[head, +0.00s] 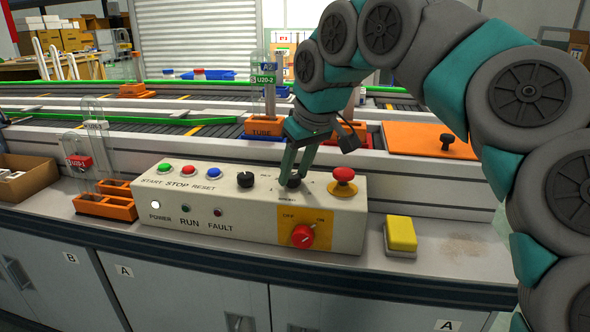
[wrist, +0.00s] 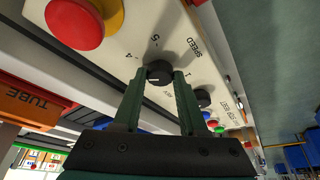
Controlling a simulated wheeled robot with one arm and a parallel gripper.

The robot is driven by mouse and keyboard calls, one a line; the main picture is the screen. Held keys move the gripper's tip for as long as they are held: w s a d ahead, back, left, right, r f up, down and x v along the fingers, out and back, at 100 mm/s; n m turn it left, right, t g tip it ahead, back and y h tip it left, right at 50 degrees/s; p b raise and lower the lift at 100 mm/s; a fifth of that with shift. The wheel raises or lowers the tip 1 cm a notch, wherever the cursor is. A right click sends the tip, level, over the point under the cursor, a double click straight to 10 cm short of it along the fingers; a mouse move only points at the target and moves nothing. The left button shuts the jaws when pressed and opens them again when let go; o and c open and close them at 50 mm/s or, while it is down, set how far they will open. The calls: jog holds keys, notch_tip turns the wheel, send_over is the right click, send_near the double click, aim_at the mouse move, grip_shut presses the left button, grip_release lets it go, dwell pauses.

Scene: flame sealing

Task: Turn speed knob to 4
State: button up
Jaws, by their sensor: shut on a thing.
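The black speed knob (wrist: 160,71) sits on the cream control panel (head: 235,190), and the wrist view shows it between the two green fingers of my gripper (wrist: 158,80). The gripper is shut on the knob. Printed near it in the wrist view are SPEED and the numbers 1, 4 and 5. A short pale mark shows on the knob, but I cannot tell exactly which number it points to. In the head view my gripper (head: 291,180) comes down from above onto the knob and hides most of it.
A second black knob (head: 245,180) stands left of the gripper. A red mushroom button (head: 343,175) stands close on the right. A red OFF/ON switch (head: 303,235) is on the panel front. A yellow block (head: 401,234) and orange racks (head: 106,206) flank the panel.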

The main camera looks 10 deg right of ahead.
aim_at(296, 196)
grip_shut()
jog(key=shift+f+m+h+b, duration=0.25)
jog(key=shift+m+h+b, duration=0.25)
jog(key=shift+m+b, duration=0.65)
jog(key=shift+a+r+m+t+h+b, duration=0.2)
jog(key=shift+m+b, duration=0.25)
jog(key=shift+m, duration=0.3)
jog(key=shift+d+r+m+t+h+b, duration=0.1)
jog(key=shift+m+h+b, duration=0.3)
jog(key=shift+m, duration=0.3)
jog(key=o, duration=0.7)
grip_release()
jog(key=shift+s+r, duration=0.1)
jog(key=v, duration=0.7)
jog(key=shift+r, duration=0.25)
